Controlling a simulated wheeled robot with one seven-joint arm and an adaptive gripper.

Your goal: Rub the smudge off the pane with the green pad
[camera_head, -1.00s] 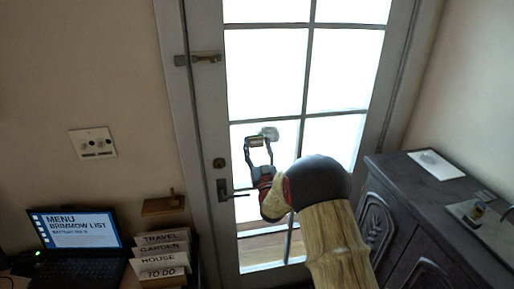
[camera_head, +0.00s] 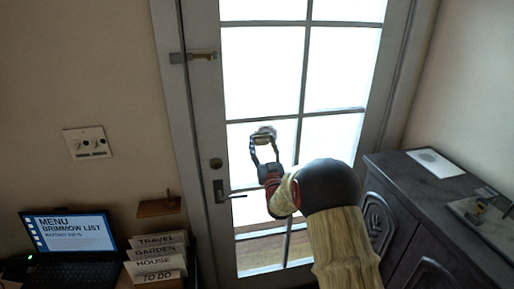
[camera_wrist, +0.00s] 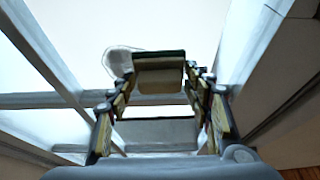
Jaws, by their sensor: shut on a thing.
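My gripper (camera_head: 264,142) is shut on the pad (camera_head: 263,135), held between its fingertips against or just in front of the glass door's pane (camera_head: 250,160). The smudge (camera_head: 269,128) is a pale grey patch on the pane, mostly hidden behind the pad. In the wrist view the smudge (camera_wrist: 117,58) shows at the pad's left and upper edge. I cannot tell whether the pad touches the glass.
The door has a lever handle (camera_head: 222,192) left of my gripper and a latch (camera_head: 202,56) higher up. A dark cabinet (camera_head: 385,205) stands at the right with a white sheet (camera_head: 436,163). A laptop (camera_head: 70,235) and label cards (camera_head: 158,262) are at the lower left.

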